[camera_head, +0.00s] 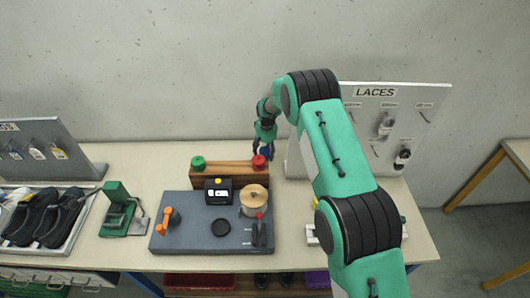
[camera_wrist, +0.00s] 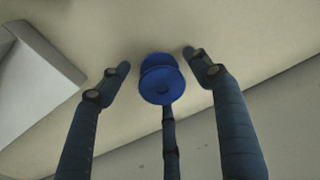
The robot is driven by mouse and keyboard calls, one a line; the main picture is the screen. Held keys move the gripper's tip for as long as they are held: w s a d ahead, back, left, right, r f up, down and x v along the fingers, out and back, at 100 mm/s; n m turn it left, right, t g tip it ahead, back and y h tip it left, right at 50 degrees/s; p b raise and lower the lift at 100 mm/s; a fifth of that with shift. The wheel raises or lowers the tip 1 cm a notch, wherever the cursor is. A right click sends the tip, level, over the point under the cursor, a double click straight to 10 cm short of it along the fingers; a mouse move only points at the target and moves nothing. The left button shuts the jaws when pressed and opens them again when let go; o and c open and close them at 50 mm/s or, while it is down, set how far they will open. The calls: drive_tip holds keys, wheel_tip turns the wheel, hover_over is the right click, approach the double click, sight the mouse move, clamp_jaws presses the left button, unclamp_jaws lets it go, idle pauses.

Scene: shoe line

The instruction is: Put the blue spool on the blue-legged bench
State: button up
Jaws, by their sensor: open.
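The blue spool (camera_wrist: 162,82) shows in the wrist view over the cream bench top, between the spread fingers of my gripper (camera_wrist: 158,62). Its round flange faces the camera. Clear gaps show between it and the left and right fingers; the third finger lies below it in the picture and reaches its lower rim. In the head view my gripper (camera_head: 265,152) points down behind the wooden block, near the bench's back edge, with a bit of blue spool at its tips. The blue-legged bench (camera_head: 150,172) spans the picture; a blue leg shows below its front edge.
The wooden block (camera_head: 236,175) carries a green spool (camera_head: 198,162) and a red spool (camera_head: 259,162), the red one close to my gripper. The LACES board (camera_head: 375,125) stands to the right. A grey mat (camera_head: 190,235) holds tools in front. The bench's back left is clear.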

sight(266, 152)
drive_tip(key=shift+r, duration=0.1)
wheel_tip(266, 152, up, 12)
drive_tip(key=s, duration=0.1)
drive_tip(key=shift+d, duration=0.2)
idle(0.5)
idle(0.7)
